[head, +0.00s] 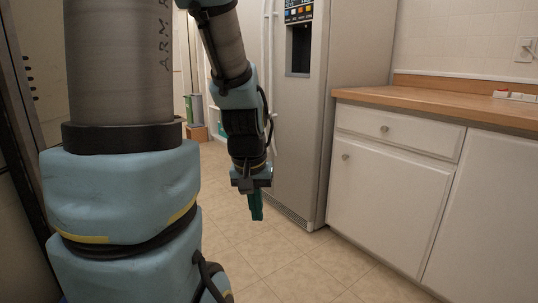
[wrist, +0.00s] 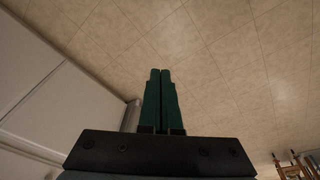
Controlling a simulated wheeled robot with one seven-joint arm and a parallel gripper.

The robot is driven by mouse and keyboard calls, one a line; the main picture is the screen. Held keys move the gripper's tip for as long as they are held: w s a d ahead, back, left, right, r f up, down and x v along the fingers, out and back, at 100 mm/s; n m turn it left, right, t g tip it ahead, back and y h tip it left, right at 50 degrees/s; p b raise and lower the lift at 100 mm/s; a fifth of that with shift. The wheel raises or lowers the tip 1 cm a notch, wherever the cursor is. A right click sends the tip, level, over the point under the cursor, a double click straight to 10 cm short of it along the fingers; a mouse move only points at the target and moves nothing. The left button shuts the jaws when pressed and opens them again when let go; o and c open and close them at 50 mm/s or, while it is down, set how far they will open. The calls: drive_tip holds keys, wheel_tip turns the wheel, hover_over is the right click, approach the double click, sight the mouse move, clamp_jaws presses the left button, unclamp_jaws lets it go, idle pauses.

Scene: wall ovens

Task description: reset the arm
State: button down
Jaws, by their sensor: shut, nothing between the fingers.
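My gripper (head: 256,207) hangs pointing down in the head view, over the tiled floor and in front of the fridge. Its green fingers are together and hold nothing. The closed fingers (wrist: 160,74) also show in the wrist view, pointing at the bare floor. My arm bends over from the left side of the head view. The fingers touch nothing that I can see.
A fridge (head: 345,115) with a dispenser stands just behind and right of my gripper. White cabinets (head: 385,190) with a wooden countertop (head: 440,106) are on the right. Tiled floor (head: 290,262) is open below. A brown box (head: 197,134) stands farther back.

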drive_tip(key=s+a+f, duration=0.1)
drive_tip(key=s+a, duration=0.1)
drive_tip(key=a, duration=0.2)
drive_tip(key=w+p+v, duration=0.2)
drive_tip(key=p+v, duration=0.9)
drive_tip(key=w+d+r+p+v, duration=0.1)
drive_tip(key=w+p+v, duration=0.1)
drive_tip(key=p+v, duration=0.8)
drive_tip(key=shift+d+r+g+y+p, duration=0.2)
drive_tip(key=shift+r+g+y+p, duration=0.1)
drive_tip(key=shift+p, duration=0.55)
drive_tip(key=c, duration=1.5)
unclamp_jaws()
drive_tip(key=shift+s, duration=0.15)
